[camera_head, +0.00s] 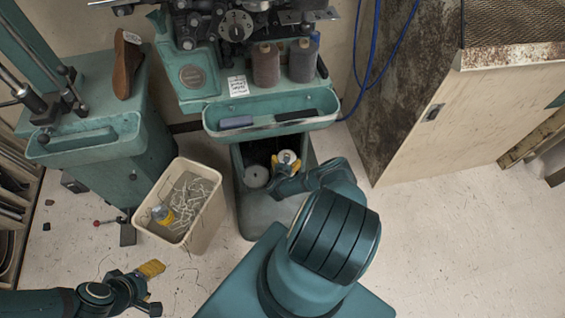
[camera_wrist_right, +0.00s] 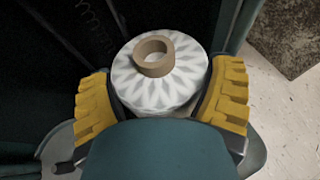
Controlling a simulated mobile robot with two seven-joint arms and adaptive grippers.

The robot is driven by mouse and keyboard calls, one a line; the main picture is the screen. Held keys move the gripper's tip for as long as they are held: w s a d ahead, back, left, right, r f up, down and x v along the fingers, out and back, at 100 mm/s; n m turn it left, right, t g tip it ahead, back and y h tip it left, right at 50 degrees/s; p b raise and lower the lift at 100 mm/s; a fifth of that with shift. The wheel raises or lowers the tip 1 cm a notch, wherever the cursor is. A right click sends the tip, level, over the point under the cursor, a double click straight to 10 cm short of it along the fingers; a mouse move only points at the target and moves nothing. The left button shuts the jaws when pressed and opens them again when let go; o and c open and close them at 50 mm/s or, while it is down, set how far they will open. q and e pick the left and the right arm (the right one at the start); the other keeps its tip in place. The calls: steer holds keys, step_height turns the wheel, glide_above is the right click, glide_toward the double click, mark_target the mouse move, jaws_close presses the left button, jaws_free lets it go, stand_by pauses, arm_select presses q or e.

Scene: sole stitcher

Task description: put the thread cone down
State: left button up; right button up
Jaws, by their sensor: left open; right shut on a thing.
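The thread cone (camera_wrist_right: 160,88) is white with a zigzag winding and a tan core, and it stands upright between the yellow finger pads of my right gripper (camera_wrist_right: 162,100) in the wrist view. My right gripper is shut on it. In the head view the cone (camera_head: 288,157) is at the mouth of the dark open compartment (camera_head: 262,150) in the stitcher's green base. Whether its bottom touches anything is hidden. My left gripper (camera_head: 150,284) is open and empty, low over the floor at the lower left.
A beige bin (camera_head: 204,213) with scraps and a bottle stands to the left. The green tray (camera_head: 270,122) overhangs the compartment. A tilted cream panel (camera_head: 440,120) is at right; the floor at right is clear.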

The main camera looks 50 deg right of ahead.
steer(key=w+f+b, duration=0.2)
steer(key=f+b, duration=0.1)
steer(key=shift+w+d+f, duration=0.3)
steer(key=shift+w+d, duration=0.1)
steer(key=shift+r, duration=0.1)
steer(key=o, duration=1.1)
steer(key=shift+f, duration=0.2)
